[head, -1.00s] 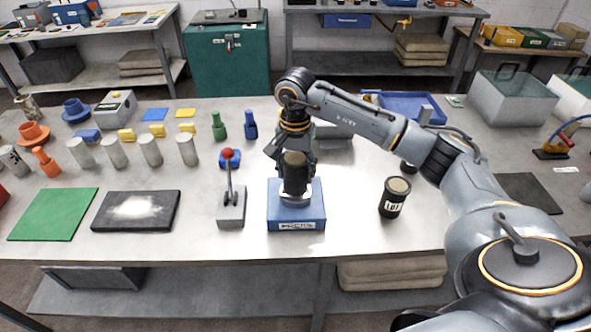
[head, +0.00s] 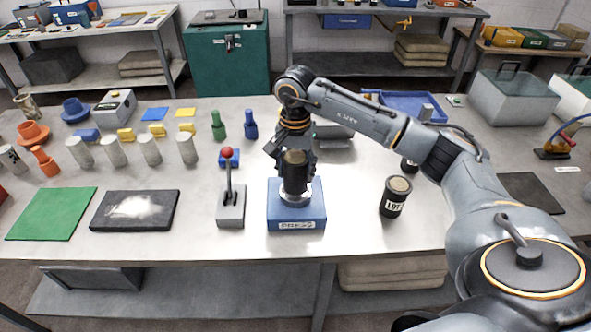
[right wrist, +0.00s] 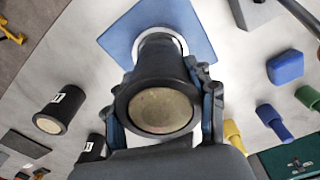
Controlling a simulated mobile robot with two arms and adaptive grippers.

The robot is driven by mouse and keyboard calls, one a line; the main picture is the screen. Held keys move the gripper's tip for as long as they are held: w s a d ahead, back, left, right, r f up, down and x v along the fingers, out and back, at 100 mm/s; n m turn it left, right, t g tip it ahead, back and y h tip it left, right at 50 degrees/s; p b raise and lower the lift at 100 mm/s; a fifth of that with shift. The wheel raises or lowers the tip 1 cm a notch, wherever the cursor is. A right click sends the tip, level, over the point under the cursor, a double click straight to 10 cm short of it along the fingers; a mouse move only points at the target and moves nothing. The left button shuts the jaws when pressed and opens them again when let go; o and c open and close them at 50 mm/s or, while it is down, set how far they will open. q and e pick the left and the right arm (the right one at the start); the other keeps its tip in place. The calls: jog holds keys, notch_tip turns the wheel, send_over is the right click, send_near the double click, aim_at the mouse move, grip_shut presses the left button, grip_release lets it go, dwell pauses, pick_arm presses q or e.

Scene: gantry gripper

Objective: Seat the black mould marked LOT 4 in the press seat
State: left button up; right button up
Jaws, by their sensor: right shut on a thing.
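My right gripper (head: 293,165) is shut on a black mould (head: 295,182) with a tan top, held upright over the blue press block (head: 297,212). The mould's lower end is at the pale ring of the press seat (head: 284,199); I cannot tell if it is fully down. In the right wrist view the fingers (right wrist: 165,108) flank the mould (right wrist: 150,70), and its far end meets the ring (right wrist: 182,42). No label shows on the held mould. My left gripper is not in view.
Another labelled black mould (head: 395,197) stands right of the press, with a further one (head: 409,165) behind it, partly hidden. A red-knobbed lever (head: 229,195) stands close left of the press. A dark slab (head: 135,211) and green mat (head: 52,214) lie farther left.

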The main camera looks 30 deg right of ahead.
jog(key=shift+f+b, duration=1.35)
jog(key=shift+f, duration=0.05)
jog(key=o, duration=1.3)
jog(key=shift+c, duration=0.2)
jog(key=shift+o, duration=0.4)
notch_tip(320, 180, up, 12)
jog(key=shift+r, duration=0.1)
